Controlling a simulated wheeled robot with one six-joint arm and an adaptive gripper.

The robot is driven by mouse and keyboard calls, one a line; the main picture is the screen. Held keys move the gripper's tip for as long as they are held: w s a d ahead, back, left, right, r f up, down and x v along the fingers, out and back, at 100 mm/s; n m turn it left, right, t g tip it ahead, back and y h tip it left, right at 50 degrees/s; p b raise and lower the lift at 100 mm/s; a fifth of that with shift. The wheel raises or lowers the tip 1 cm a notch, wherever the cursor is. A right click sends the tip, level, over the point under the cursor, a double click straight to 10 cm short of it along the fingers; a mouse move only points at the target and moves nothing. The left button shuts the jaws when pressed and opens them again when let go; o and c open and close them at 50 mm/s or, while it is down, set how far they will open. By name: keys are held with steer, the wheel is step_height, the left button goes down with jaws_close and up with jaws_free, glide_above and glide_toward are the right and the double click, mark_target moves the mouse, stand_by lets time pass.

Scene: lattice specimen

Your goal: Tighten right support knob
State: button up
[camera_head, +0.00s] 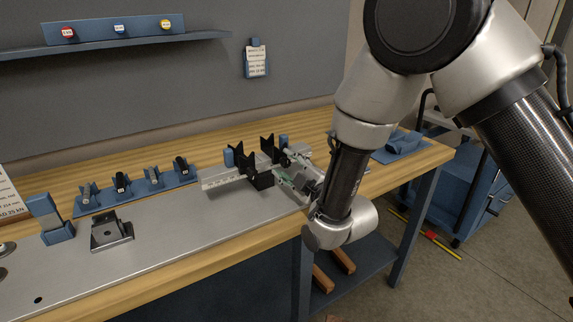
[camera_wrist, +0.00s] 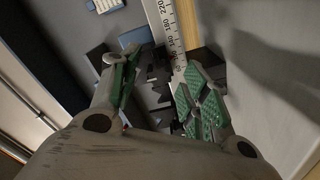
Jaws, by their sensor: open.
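A fixture with a pale scaled rail (camera_head: 215,181) stands on the grey plate of the bench. Black V-notched supports (camera_head: 268,148) rise from it. In the wrist view the ruled scale (camera_wrist: 163,28) runs down between my fingers, with dark support parts (camera_wrist: 158,78) behind them. My gripper (camera_head: 291,178) is at the right end of the fixture, close to the right support. In the wrist view my gripper (camera_wrist: 163,68) has its green-padded fingers apart, with nothing clearly held between them. I cannot make out the right support knob; my gripper and the dark parts may hide it.
A blue rack (camera_head: 178,178) with several small clamps stands left of the fixture. A dark metal block (camera_head: 111,233) and a blue stand (camera_head: 52,222) are further left. A blue tray (camera_head: 398,147) lies at the right. The plate's front left is mostly clear.

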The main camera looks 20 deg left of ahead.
steer(key=shift+w+a, duration=0.5)
steer(key=shift+a, duration=0.05)
jaws_close()
